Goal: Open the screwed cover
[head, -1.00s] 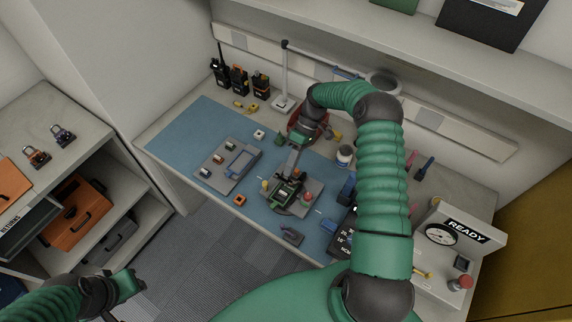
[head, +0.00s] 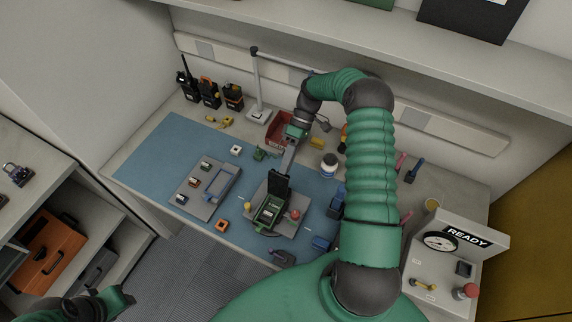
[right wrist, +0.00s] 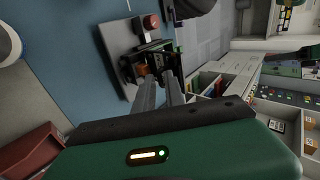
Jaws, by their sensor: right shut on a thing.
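A device with a black screwed cover (head: 279,181) and an open green body (head: 270,209) stands on a grey plate (head: 293,226) on the blue mat. The cover stands steeply raised at the body's far edge. My right gripper (head: 284,170) comes down from behind and is shut on the cover; its two long fingers (right wrist: 160,88) reach the device in the right wrist view. The screws are too small to make out. My left gripper (head: 124,298) is low at the left, empty and away from the bench; its jaw opening is unclear.
A grey tray (head: 184,200) with small parts lies left of the device. A red bin (head: 279,134) and a white jar (head: 329,163) stand behind. Several radios (head: 208,93) stand at the back left. A READY gauge box (head: 455,242) is at the right. The mat's left part is clear.

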